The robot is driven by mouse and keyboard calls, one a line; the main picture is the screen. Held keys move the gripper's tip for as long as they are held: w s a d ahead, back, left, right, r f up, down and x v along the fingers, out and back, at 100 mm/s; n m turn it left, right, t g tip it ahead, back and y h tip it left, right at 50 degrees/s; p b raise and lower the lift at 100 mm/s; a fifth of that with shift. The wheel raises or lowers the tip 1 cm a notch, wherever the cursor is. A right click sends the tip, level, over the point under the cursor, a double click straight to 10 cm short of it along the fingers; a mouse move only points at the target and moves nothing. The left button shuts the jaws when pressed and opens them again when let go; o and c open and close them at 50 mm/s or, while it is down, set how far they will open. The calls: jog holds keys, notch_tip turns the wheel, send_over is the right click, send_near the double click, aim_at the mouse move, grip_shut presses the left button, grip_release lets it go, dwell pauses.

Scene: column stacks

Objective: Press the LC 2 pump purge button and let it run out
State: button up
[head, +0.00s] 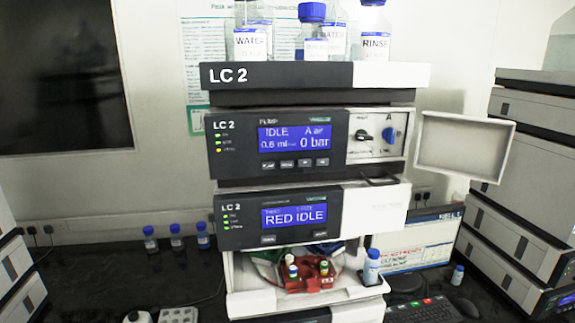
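The LC 2 stack stands in the middle of the head view. Its pump module (228,147) is the upper dark-fronted unit. The blue pump display (294,138) reads IDLE, A air, 0.6 ml and 0 bar. A row of several small grey buttons (296,163) sits under the display; their labels are too small to read surely, so I cannot tell which is purge. Right of the display are a black knob (361,135) and a blue knob (388,135) marked A. The pump's side door (462,144) hangs open to the right. My gripper is not in view.
A lower module (232,221) shows RED IDLE, above an open tray bay with red vial holder (310,275). Labelled bottles (250,42) stand on top. Other stacks flank both sides. A monitor (415,243) and keyboard (425,310) are at lower right.

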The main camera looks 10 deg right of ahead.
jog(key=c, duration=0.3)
